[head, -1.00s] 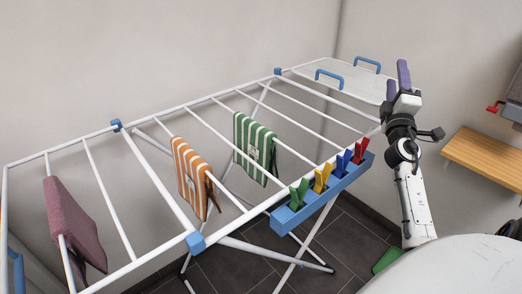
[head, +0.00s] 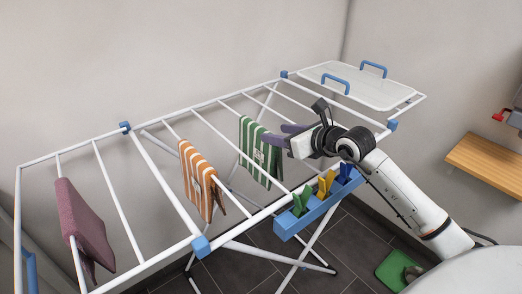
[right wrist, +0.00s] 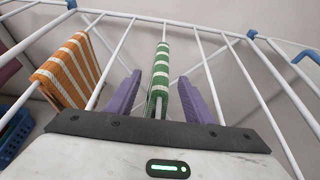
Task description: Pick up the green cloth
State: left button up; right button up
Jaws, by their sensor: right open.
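The green-and-white striped cloth (head: 255,150) hangs folded over a rod of the white drying rack (head: 165,195), right of an orange striped cloth. My right gripper (head: 281,134) has come in from the right at the cloth's upper right edge. In the right wrist view, the green cloth (right wrist: 161,70) stands edge-on between two spread purple fingers (right wrist: 160,92), with space on both sides. The jaws are open and not closed on it. The fingers hide part of its right edge in the head view. My left gripper is not in view.
A blue peg rail (head: 318,215) with coloured pegs lies below my right wrist. A white tray (head: 365,85) sits at the rack's far end.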

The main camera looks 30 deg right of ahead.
aim_at(261, 128)
jog(key=shift+x, duration=0.95)
jog(key=shift+r+p+x, duration=0.15)
jog(key=shift+p+x, duration=0.1)
jog(key=shift+x, duration=1.05)
jog(key=shift+r+p+x, duration=0.2)
jog(key=shift+x, duration=1.15)
jog(key=shift+w+d, duration=0.15)
jog(key=shift+d, duration=0.05)
grip_shut()
